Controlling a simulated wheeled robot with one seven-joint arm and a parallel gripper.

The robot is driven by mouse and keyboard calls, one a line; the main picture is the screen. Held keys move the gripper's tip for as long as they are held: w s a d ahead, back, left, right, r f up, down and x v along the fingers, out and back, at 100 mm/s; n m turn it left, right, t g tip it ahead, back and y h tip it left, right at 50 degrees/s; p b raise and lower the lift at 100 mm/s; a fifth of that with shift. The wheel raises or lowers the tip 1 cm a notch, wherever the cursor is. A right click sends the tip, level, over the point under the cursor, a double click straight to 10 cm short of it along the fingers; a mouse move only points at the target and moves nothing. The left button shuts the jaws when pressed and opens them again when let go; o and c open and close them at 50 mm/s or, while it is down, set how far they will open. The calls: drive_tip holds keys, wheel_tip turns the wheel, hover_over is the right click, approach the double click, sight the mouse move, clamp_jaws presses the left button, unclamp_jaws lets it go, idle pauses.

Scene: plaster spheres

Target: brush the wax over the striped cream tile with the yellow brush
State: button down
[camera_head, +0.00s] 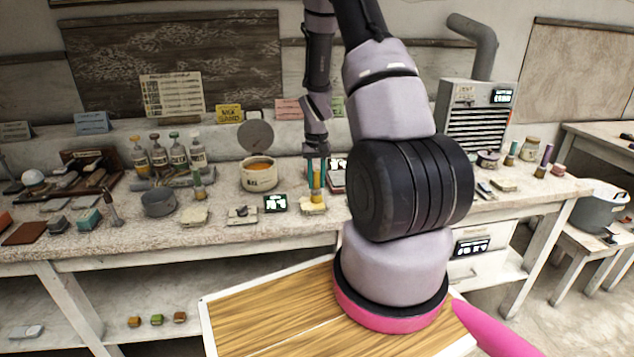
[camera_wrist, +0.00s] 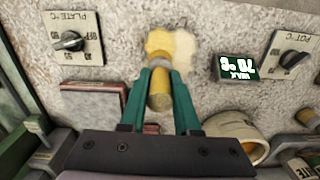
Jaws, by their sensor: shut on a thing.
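My gripper (camera_head: 316,178), with teal fingers, points down over the workbench and is shut on the yellow brush (camera_head: 317,194). The wrist view shows the brush's yellow handle (camera_wrist: 160,92) between the fingertips (camera_wrist: 161,74). The cream tile (camera_head: 314,207) lies on the bench right under the brush. In the wrist view the tile (camera_wrist: 184,52) is pale, with a deeper yellow area at its left by the brush head; stripes cannot be made out. Brush and tile overlap in view; contact is unclear. The wax pot (camera_head: 259,180), cream with amber wax inside, stands left of my gripper.
A small display (camera_head: 275,203) lies between pot and tile. A dial plate (camera_head: 242,214) and another pale tile (camera_head: 194,215) lie to its left. A grey pot (camera_head: 158,202) and several bottles stand farther left. A grey vented unit (camera_head: 474,118) stands at the back right.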

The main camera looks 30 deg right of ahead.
drive_tip(key=shift+w+d, duration=0.2)
drive_tip(key=shift+w, duration=0.45)
drive_tip(key=shift+w+d, duration=0.15)
drive_tip(key=shift+w, duration=0.45)
drive_tip(key=shift+s+a, duration=0.25)
drive_tip(key=shift+s, duration=0.65)
drive_tip(key=shift+s+a, duration=0.25)
drive_tip(key=shift+s, duration=0.65)
drive_tip(key=shift+w, duration=0.1)
drive_tip(key=shift+w+d, duration=0.25)
drive_tip(key=shift+w, duration=0.6)
drive_tip(key=shift+w+d, duration=0.25)
drive_tip(key=shift+w, duration=0.6)
